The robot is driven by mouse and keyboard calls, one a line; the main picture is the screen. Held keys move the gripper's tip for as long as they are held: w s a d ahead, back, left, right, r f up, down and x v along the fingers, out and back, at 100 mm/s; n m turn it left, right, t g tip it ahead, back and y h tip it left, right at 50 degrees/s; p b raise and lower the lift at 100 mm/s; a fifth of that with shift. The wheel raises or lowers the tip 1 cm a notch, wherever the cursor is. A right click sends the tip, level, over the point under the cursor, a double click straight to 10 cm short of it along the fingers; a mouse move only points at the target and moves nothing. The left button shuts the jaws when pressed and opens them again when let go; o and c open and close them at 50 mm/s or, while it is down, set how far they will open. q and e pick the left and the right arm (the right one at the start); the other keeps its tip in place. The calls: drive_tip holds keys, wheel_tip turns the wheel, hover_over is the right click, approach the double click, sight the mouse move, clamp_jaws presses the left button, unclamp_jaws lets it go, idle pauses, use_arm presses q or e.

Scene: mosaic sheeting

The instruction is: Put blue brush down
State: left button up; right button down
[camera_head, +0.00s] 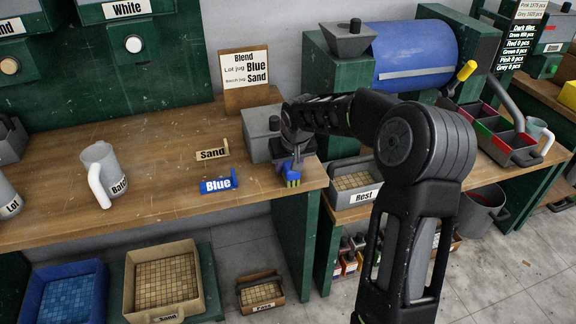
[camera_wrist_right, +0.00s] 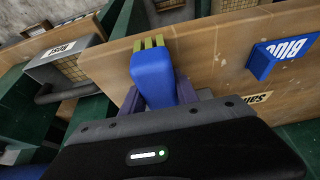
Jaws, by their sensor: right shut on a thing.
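The blue brush (camera_wrist_right: 153,78) has a blue body and yellow-green bristles. In the head view the brush (camera_head: 290,173) is at the right end of the wooden bench, bristles downward, in front of a grey box. My right gripper (camera_head: 291,160) is shut on it; in the wrist view the purple-grey fingers of the gripper (camera_wrist_right: 158,96) lie on either side of its body. I cannot tell whether the bristles touch the bench top. A blue sign reading "Blue" (camera_head: 218,186) stands to the left of the brush. My left gripper is not in view.
A "Sand" sign (camera_head: 212,154) and a "Batch" jug (camera_head: 101,172) stand on the bench (camera_head: 150,215). A grey box (camera_head: 260,137) and a recipe board (camera_head: 246,77) are behind. The "Rest" tray (camera_head: 353,183) lies right of the bench end. Bench top between jug and signs is clear.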

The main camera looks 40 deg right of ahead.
drive_tip(key=shift+f, duration=0.15)
drive_tip(key=c, duration=0.9)
unclamp_jaws()
drive_tip(key=shift+r, duration=0.25)
drive_tip(key=shift+s+r, duration=0.15)
drive_tip(key=shift+r, duration=0.15)
drive_tip(key=v, duration=1.1)
drive_tip(key=shift+a+r+b, duration=0.15)
drive_tip(key=shift+b, duration=0.15)
